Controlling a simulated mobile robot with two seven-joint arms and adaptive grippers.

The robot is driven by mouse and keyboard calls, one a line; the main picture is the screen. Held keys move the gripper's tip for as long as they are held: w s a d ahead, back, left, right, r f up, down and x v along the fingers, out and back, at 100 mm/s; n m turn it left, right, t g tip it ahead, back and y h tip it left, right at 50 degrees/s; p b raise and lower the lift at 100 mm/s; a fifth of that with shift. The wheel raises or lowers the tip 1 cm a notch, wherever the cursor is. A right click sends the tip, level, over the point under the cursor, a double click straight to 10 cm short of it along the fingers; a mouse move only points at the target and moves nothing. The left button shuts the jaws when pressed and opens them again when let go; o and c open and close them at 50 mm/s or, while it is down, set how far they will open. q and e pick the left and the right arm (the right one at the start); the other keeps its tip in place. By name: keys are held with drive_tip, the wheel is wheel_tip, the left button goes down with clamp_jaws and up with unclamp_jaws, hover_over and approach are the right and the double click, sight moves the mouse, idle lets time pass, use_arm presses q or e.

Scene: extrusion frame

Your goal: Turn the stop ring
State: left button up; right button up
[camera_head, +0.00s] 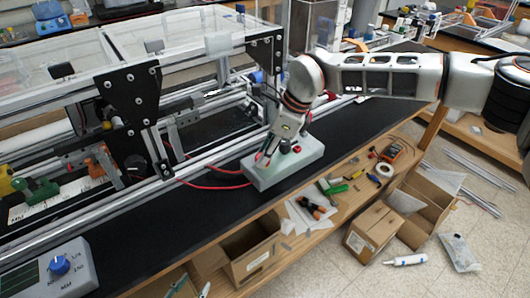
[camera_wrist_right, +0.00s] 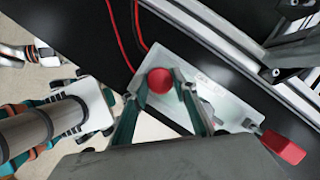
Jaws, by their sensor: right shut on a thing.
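A pale control box (camera_head: 290,170) sits on the black bench top. In the right wrist view the box (camera_wrist_right: 212,85) carries a round red stop knob (camera_wrist_right: 160,80) near one end and a red lever-like part (camera_wrist_right: 283,147) at the other. My right gripper (camera_head: 265,157) reaches down onto the left end of the box. In the wrist view its two fingers (camera_wrist_right: 160,87) lie on either side of the red knob, shut on it. Whether the fingertips touch a separate ring under the knob is hidden.
An aluminium extrusion frame (camera_head: 130,95) with black plates stands behind the box. Red cables (camera_head: 210,186) run from the box's left end. A lower shelf holds tools and an open cardboard box (camera_head: 250,250).

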drive_tip(key=shift+f+m+t+b, duration=0.15)
drive_tip(key=shift+m+t+b, duration=0.15)
drive_tip(key=shift+m+b, duration=0.65)
drive_tip(key=m+t+b, duration=0.1)
drive_tip(key=m+b, duration=0.2)
drive_tip(key=shift+s+a+h, duration=0.1)
drive_tip(key=shift+s+h, duration=0.05)
drive_tip(key=shift+h, duration=0.25)
drive_tip(key=m+t+h+b, duration=0.1)
drive_tip(key=m+b, duration=0.1)
drive_tip(key=m, duration=0.2)
drive_tip(key=shift+s+a, duration=0.1)
drive_tip(key=shift+m+t+h, duration=0.3)
drive_tip(key=shift+m, duration=0.45)
